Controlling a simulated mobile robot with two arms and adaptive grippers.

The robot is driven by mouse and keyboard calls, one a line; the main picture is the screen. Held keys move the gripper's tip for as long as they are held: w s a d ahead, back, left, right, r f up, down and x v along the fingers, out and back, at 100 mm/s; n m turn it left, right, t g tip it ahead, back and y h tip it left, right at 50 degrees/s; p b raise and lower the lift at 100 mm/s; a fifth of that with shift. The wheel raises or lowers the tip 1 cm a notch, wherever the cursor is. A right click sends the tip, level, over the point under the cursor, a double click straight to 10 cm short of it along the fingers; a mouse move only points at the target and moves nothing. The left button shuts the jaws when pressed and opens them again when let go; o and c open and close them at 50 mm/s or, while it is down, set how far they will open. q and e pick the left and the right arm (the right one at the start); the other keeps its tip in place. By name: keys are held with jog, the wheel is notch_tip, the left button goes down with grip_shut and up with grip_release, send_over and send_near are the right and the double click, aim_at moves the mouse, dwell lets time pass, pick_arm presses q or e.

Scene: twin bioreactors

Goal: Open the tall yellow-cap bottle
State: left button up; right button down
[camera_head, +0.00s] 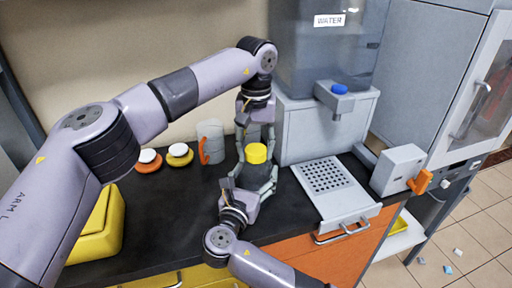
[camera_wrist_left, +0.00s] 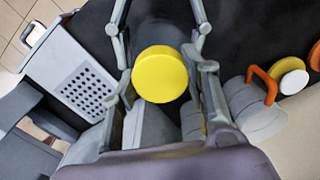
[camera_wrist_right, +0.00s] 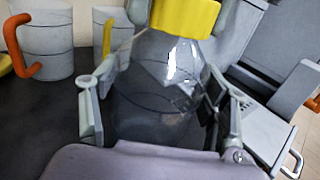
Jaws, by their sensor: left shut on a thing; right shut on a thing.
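The tall bottle stands upright on the dark bench; its clear rounded body (camera_wrist_right: 155,95) fills the middle of the right wrist view. Its yellow cap (camera_head: 256,153) sits on top, and shows from above in the left wrist view (camera_wrist_left: 160,74). My left gripper (camera_wrist_left: 165,80) reaches in from behind the bottle, shut on the cap with a finger on each side. My right gripper (camera_wrist_right: 152,88) comes from the front, shut on the bottle's body below the cap. Fingers hide parts of the bottle's sides. I cannot tell whether the cap is loosened.
A grey mug with an orange handle (camera_head: 211,142) and two round lidded pieces (camera_head: 148,160) (camera_head: 180,154) stand left of the bottle. The water dispenser (camera_head: 330,112) and a perforated tray (camera_head: 330,193) are close on the right. A yellow container (camera_head: 98,230) stands at the left.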

pick_arm(q)
jog(key=c, duration=0.4)
jog(key=n, duration=1.7)
jog(key=shift+n, duration=0.4)
jog(key=n, duration=1.1)
jog(key=shift+n, duration=0.4)
jog(key=n, duration=0.4)
jog(key=shift+r, duration=0.1)
jog(key=n, duration=0.7)
jog(key=shift+n, duration=0.4)
jog(key=n, duration=1.1)
jog(key=shift+w+n, duration=0.1)
jog(key=shift+n, duration=0.3)
jog(key=n, duration=0.6)
